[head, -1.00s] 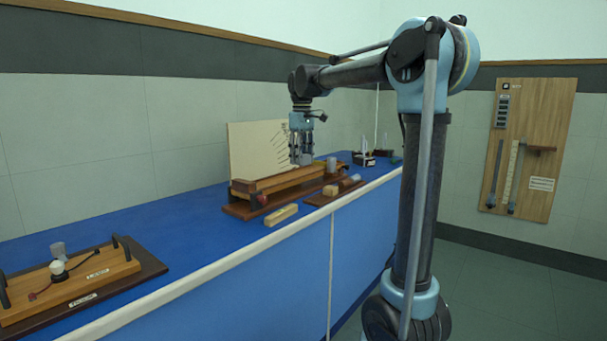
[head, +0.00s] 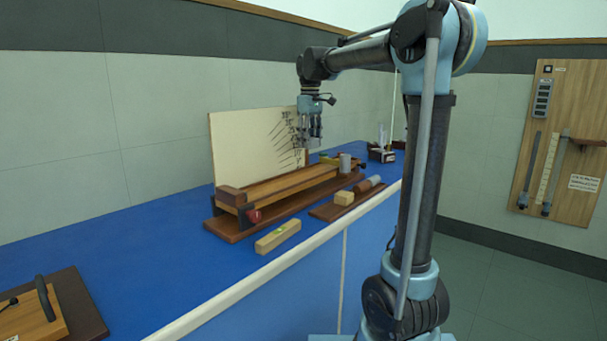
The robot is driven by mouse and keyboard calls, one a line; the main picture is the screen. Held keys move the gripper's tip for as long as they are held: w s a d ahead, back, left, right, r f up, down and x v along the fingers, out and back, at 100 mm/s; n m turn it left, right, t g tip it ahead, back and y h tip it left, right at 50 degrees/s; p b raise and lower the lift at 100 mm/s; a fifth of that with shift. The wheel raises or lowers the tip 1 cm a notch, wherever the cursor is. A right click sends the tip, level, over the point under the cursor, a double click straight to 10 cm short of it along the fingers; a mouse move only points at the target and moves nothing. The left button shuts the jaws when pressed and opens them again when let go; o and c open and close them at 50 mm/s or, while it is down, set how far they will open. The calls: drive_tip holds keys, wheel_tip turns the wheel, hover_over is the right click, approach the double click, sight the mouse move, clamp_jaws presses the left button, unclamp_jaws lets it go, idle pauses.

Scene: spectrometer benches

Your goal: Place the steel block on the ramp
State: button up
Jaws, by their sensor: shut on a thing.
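My gripper (head: 313,143) points down above the ramp, in front of the pale upright board. It is shut on a small grey piece between its fingers, which looks like the steel block; the fingers hide most of it. The ramp (head: 290,186) is a long wooden track on a dark brown base, with a red knob at its near end. The gripper and the held piece appear above the track, apart from it; the exact height is hard to tell.
A grey cylinder (head: 345,163) stands near the ramp's far end. A small board (head: 324,212) in front holds a wooden block (head: 344,198) and brown and grey pieces.

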hover_over(309, 174)
drive_tip(key=f, duration=0.4)
drive_tip(key=shift+w+d+f, duration=0.1)
drive_tip(key=shift+w+d, duration=0.1)
drive_tip(key=shift+w, duration=0.05)
drive_tip(key=shift+s+a+f, duration=0.15)
drive_tip(key=shift+f, duration=2.5)
drive_tip(key=o, duration=1.1)
wheel_tip(309, 174, up, 12)
drive_tip(key=shift+r, duration=0.1)
